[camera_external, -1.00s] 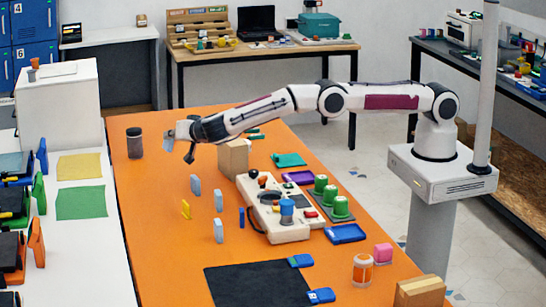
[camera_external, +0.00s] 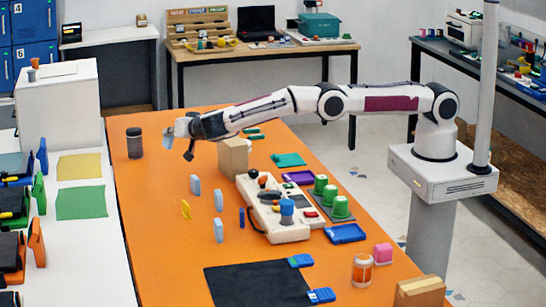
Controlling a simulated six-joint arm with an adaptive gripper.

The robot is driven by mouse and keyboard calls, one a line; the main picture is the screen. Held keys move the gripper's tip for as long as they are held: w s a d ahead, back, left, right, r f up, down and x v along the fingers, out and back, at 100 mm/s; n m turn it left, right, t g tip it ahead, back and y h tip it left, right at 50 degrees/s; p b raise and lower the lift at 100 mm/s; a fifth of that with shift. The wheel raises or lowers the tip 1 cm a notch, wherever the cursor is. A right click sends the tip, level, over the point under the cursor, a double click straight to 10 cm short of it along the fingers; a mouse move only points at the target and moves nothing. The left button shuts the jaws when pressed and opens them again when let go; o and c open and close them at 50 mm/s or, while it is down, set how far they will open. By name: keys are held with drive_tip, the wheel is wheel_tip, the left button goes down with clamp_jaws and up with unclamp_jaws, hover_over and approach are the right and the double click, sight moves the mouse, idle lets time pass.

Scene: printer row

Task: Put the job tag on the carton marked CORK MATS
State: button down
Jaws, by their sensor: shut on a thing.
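My gripper (camera_external: 179,142) is at the end of the outstretched arm, above the far left part of the orange table. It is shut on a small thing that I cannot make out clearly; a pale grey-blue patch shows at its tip. I cannot tell from this view whether that is the job tag. A brown carton (camera_external: 233,158) stands on the table to the right of and below my gripper in the picture. Another brown carton (camera_external: 420,291) with a pale stripe is at the near right edge. I cannot read markings on either carton.
Pale upright pieces (camera_external: 219,230) and a yellow one (camera_external: 185,209) stand mid-table. A dark jar (camera_external: 134,143) stands left of my gripper. A beige control panel (camera_external: 280,232), an orange-white jar (camera_external: 362,270) and a black mat (camera_external: 255,287) take up other parts of the orange table (camera_external: 150,225).

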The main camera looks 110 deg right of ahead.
drive_tip(key=shift+w+a+r, duration=0.1)
drive_tip(key=shift+a+r, duration=0.05)
drive_tip(key=shift+r, duration=1.55)
drive_tip(key=shift+a+r, duration=0.1)
drive_tip(key=shift+r, duration=1.3)
drive_tip(key=shift+s+a+r, duration=0.1)
drive_tip(key=shift+s+r, duration=0.15)
drive_tip(key=shift+r, duration=0.6)
drive_tip(key=shift+r, duration=0.1)
